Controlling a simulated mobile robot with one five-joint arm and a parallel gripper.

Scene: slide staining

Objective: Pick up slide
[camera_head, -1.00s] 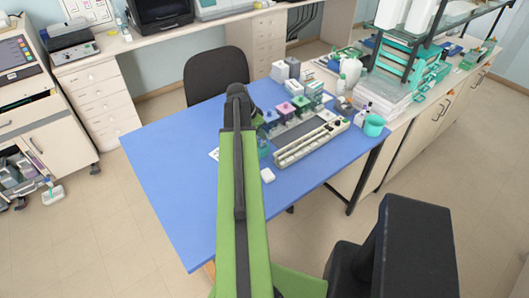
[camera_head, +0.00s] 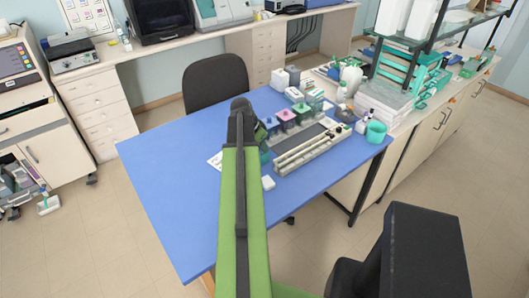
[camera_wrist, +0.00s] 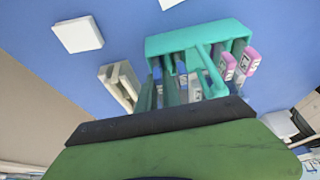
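Slides with pink labelled ends (camera_wrist: 250,60) stand in a teal slide rack (camera_wrist: 185,40) in the wrist view. The rack is close in front of my gripper's dark-edged green body, which hides its lower part. Some dark bars among the slides are hard to make out. In the head view my arm reaches over the blue table, and its end (camera_head: 241,120) covers the rack and the gripper's fingers. I cannot see whether the fingers are open or touching a slide.
A white square block (camera_head: 268,183) lies on the blue table (camera_head: 190,190); it also shows in the wrist view (camera_wrist: 78,34). A long staining tray (camera_head: 310,150) and coloured jars (camera_head: 286,115) stand right of my arm. The table's left side is clear.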

